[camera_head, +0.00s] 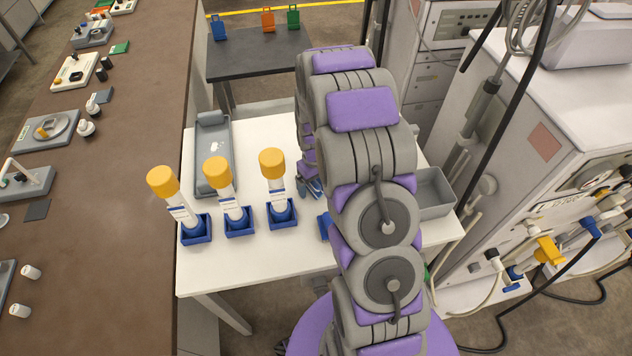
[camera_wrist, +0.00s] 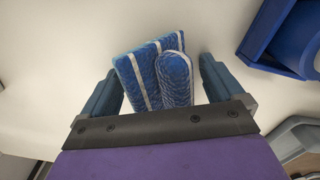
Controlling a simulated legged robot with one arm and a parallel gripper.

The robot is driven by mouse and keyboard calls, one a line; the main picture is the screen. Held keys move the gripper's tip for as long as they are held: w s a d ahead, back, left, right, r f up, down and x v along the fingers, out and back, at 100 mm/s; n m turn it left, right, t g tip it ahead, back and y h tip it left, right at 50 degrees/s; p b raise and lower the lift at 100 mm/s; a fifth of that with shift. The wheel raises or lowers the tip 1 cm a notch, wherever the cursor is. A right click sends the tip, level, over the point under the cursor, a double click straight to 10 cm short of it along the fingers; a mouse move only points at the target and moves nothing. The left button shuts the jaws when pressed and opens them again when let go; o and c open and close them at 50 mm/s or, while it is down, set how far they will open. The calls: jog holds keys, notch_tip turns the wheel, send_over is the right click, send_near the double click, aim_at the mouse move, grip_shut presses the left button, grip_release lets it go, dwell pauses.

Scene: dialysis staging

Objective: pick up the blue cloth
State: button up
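The blue cloth (camera_wrist: 173,82) shows in the wrist view as a folded piece with pale stripes and a rounded fold in front. It lies on the white tabletop between the two fingers of my gripper (camera_wrist: 160,70). The fingers are apart, one on each side of the cloth, with a visible gap on the right side. The near end of the cloth is hidden by the gripper body. In the head view my gripper (camera_head: 312,187) is low over the white table, mostly behind my arm, and I cannot make out the cloth clearly there.
Several blue holders stand on the white table (camera_head: 262,258), three with yellow-capped tubes (camera_head: 230,197). A grey tray (camera_head: 214,178) lies behind them and a grey bin (camera_head: 436,190) stands at the right. A blue holder (camera_wrist: 268,35) is near the gripper's right. Dialysis machines (camera_head: 545,120) crowd the right.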

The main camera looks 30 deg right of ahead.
jog(key=shift+w, duration=0.2)
jog(key=shift+c, duration=0.7)
jog(key=shift+w+d, duration=0.3)
jog(key=shift+d, duration=0.45)
jog(key=c, duration=0.4)
jog(key=shift+d, duration=0.2)
jog(key=c, duration=0.4)
jog(key=shift+o, duration=0.2)
jog(key=shift+a+r, duration=0.35)
jog(key=shift+r, duration=0.2)
jog(key=r, duration=0.2)
jog(key=r+p, duration=0.1)
jog(key=r, duration=0.2)
jog(key=r+p, duration=0.1)
jog(key=r, duration=0.2)
jog(key=shift+d+r, duration=0.15)
jog(key=shift+d, duration=0.1)
jog(key=shift+a+r, duration=0.1)
jog(key=shift+r, duration=0.35)
jog(key=o, duration=0.5)
jog(key=shift+a, duration=0.1)
jog(key=c, duration=0.3)
